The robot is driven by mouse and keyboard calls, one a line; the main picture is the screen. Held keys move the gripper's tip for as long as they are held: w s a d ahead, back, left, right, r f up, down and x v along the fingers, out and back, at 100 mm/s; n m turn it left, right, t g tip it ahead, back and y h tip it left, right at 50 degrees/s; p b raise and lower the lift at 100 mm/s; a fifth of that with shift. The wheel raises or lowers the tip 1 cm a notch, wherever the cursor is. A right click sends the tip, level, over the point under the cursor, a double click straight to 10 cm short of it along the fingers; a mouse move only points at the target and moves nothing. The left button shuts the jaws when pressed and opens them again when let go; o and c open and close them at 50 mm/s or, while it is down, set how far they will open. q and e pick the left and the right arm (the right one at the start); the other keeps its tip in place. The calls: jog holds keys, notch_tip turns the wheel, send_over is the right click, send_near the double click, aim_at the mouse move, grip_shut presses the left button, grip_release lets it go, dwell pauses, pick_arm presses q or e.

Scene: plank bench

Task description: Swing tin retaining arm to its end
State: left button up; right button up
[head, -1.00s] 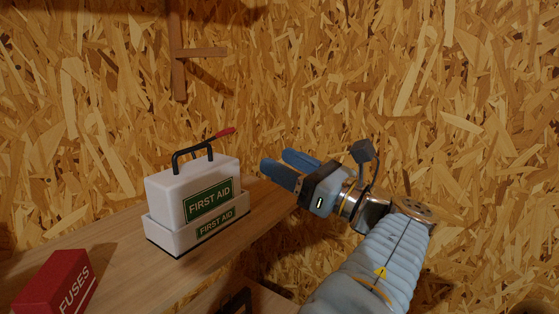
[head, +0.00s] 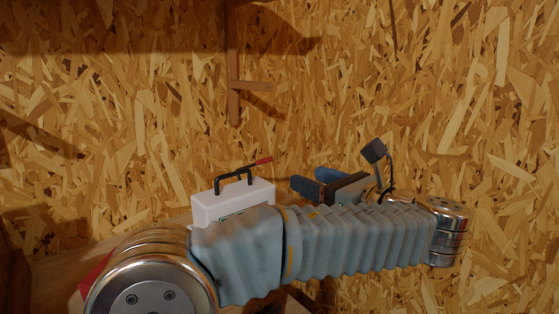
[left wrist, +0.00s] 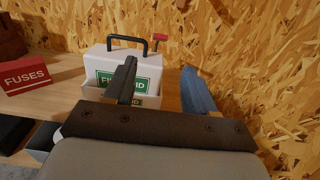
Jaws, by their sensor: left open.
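The white first aid tin (head: 232,200) stands on the plank bench with a black carry handle on top. In the head view my left arm hides its lower part. The retaining arm shows as a thin dark bar with a red tip (head: 263,161) at the tin's upper right; the red tip also shows in the left wrist view (left wrist: 160,37). My left gripper (head: 305,181) is open and empty, to the right of the tin and apart from the red tip in the head view. In the left wrist view its blue-grey fingers (left wrist: 160,85) point towards the tin, one overlapping the label.
A red FUSES box (left wrist: 26,74) stands on the bench (left wrist: 58,98) left of the tin. A chipboard wall (head: 440,100) rises close behind. A wooden bracket (head: 234,85) hangs on the wall above the tin.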

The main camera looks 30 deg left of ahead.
pick_arm(q)
jog(key=x, duration=1.2)
jog(key=shift+a, duration=0.2)
jog(key=shift+w, duration=0.15)
jog(key=shift+c, duration=0.3)
grip_shut()
